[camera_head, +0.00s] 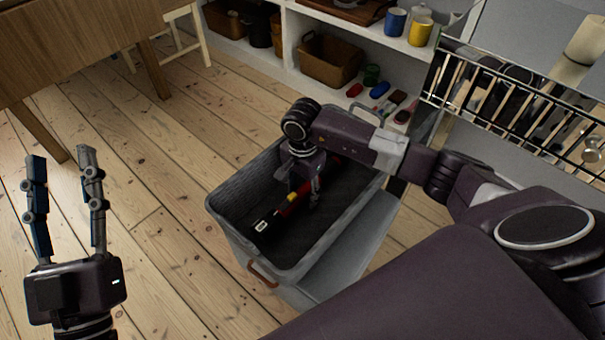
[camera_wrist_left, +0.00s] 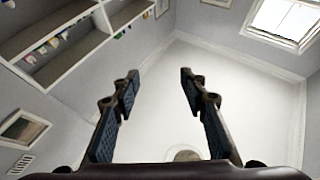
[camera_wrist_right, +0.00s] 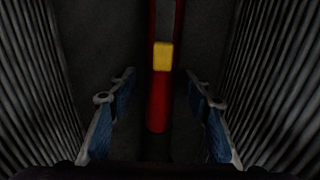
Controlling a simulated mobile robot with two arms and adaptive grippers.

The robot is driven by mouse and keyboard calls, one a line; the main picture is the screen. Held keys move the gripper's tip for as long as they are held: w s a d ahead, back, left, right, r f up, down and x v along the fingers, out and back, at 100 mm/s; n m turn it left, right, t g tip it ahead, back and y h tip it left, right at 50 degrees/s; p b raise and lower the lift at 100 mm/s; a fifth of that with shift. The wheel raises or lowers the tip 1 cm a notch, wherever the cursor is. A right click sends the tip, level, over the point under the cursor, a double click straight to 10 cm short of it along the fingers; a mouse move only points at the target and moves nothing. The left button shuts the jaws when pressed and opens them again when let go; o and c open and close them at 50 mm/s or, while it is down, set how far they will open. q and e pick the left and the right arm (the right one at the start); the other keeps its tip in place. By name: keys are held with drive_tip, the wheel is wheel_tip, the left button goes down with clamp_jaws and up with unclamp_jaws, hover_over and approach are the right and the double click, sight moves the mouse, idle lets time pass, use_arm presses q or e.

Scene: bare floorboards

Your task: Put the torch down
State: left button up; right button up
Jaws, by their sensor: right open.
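A red torch (camera_head: 290,208) with a yellow band lies on the dark floor of a grey bin (camera_head: 227,231). In the right wrist view the red torch (camera_wrist_right: 158,100) runs lengthwise between the two fingers, with gaps on both sides. My right gripper (camera_head: 314,196) reaches down into the bin, open over the torch and partly hidden by its own wrist. Its fingers also show in the right wrist view (camera_wrist_right: 160,82). My left gripper (camera_head: 58,160) is open and empty above the floorboards at left, pointing up; the left wrist view (camera_wrist_left: 187,75) shows nothing between its fingers.
A white shelf unit (camera_head: 288,62) with a brown basket (camera_head: 330,60), a blue mug (camera_head: 394,21) and a yellow mug (camera_head: 420,31) stands behind the bin. A metal rack (camera_head: 520,95) is at right. A wooden table (camera_head: 70,40) is at upper left. Floorboards left of the bin are clear.

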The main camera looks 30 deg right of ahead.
sight(302, 189)
wheel_tip(302, 189, up, 6)
drive_tip(key=shift+w+f+p, duration=0.1)
drive_tip(key=shift+f+p, duration=0.15)
drive_tip(key=shift+p, duration=0.6)
wheel_tip(302, 189, up, 6)
drive_tip(key=shift+f+p, duration=0.15)
drive_tip(key=shift+p, duration=0.6)
use_arm(q)
wheel_tip(302, 189, down, 18)
drive_tip(key=a+g+y, duration=0.2)
drive_tip(key=g+y, duration=0.1)
drive_tip(key=g, duration=0.6)
drive_tip(key=shift+w+r, duration=0.15)
drive_tip(key=shift+w, duration=0.3)
use_arm(e)
drive_tip(key=shift+r, duration=0.35)
